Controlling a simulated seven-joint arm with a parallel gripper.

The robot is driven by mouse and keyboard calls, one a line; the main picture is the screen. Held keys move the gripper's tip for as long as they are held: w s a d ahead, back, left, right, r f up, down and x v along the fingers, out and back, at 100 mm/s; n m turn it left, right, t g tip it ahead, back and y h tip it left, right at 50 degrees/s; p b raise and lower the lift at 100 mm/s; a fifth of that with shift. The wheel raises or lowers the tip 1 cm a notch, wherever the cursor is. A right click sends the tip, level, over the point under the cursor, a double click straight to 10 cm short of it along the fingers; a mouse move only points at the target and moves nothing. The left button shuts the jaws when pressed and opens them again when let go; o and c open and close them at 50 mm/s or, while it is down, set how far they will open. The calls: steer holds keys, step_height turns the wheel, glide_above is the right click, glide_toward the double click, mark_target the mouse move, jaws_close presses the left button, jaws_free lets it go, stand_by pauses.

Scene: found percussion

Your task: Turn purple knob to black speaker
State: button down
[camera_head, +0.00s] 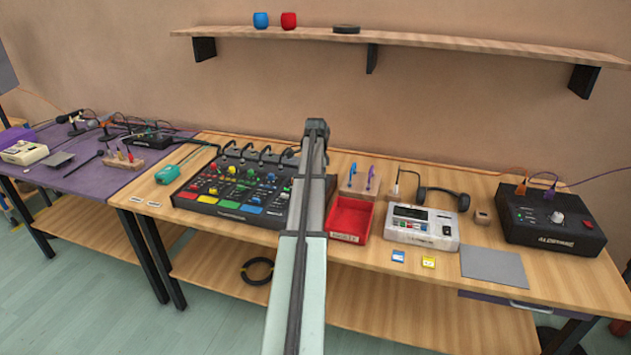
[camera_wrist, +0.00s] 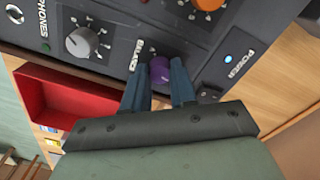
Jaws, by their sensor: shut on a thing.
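In the wrist view, the purple knob (camera_wrist: 161,72) sits on a dark control panel (camera_wrist: 115,42), between the two fingers of my gripper (camera_wrist: 160,75). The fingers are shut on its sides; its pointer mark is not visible. A white label beside the knob is partly covered by a finger and hard to read. In the head view, my arm stands in front of the right side of the black mixer (camera_head: 225,188), and my gripper and the purple knob are hidden. I cannot make out a black speaker mark in either view.
A grey knob (camera_wrist: 82,42), an orange knob (camera_wrist: 208,4) and a lit blue power light (camera_wrist: 228,58) are near the purple knob. A red tray (camera_head: 350,218) is right of my arm, beside a white device (camera_head: 422,228). A black box (camera_head: 550,220) stands farther right.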

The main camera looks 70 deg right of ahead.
steer(key=m, duration=0.5)
steer(key=shift+m, duration=0.3)
steer(key=m, duration=0.4)
steer(key=shift+m, duration=0.3)
steer(key=m, duration=0.9)
steer(key=shift+m, duration=0.3)
steer(key=c, duration=0.9)
jaws_free()
